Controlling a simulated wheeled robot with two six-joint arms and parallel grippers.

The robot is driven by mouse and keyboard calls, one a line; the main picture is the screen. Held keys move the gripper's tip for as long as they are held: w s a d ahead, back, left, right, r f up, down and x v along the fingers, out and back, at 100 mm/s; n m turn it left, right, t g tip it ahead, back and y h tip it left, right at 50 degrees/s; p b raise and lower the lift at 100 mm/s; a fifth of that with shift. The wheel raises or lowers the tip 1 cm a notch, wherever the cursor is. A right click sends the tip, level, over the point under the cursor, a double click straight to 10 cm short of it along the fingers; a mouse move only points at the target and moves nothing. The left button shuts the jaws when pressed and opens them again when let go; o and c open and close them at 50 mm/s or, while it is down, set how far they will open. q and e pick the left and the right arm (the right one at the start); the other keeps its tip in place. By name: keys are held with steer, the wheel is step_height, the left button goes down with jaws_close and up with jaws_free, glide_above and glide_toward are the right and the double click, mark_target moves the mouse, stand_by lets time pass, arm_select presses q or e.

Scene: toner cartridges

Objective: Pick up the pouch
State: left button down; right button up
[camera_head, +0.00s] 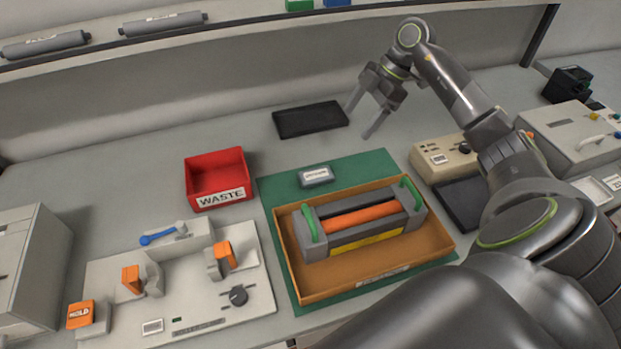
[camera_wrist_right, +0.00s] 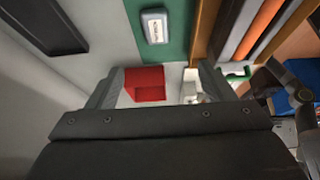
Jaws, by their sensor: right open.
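The pouch (camera_head: 316,175) looks like a small grey-blue packet with a white label. It lies flat on the green mat (camera_head: 375,165), just behind the brown tray. It also shows at the top of the right wrist view (camera_wrist_right: 154,26). My right gripper (camera_head: 358,122) is open and empty, raised behind and to the right of the pouch, near the black tray. Its two fingers also show in the right wrist view (camera_wrist_right: 160,88), apart, with nothing between them touching. My left gripper is in neither view.
The brown tray (camera_head: 289,275) holds a grey cartridge with an orange roller (camera_head: 360,217) and green handles. A red WASTE bin (camera_head: 217,178) stands left of the pouch. A black tray (camera_head: 310,119) lies behind. A beige device (camera_head: 443,160) stands right of the mat.

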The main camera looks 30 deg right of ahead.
steer(key=f, duration=0.1)
steer(key=p, duration=0.2)
glide_toward(316, 174)
steer(key=x, duration=0.3)
steer(key=shift+s+d+f, duration=0.1)
steer(key=shift+s+f, duration=0.05)
steer(key=shift+a+f, duration=0.4)
steer(key=shift+f, duration=0.05)
steer(key=p+x, duration=0.1)
steer(key=x, duration=0.2)
steer(key=shift+a+f, duration=0.2)
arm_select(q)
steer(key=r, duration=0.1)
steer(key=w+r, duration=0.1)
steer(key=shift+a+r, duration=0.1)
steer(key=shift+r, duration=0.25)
arm_select(e)
steer(key=shift+w+a+f, duration=0.1)
steer(key=shift+w+f, duration=0.15)
steer(key=shift+f, duration=0.1)
steer(key=c, duration=1)
steer(key=shift+r, duration=0.1)
steer(key=shift+c, duration=0.2)
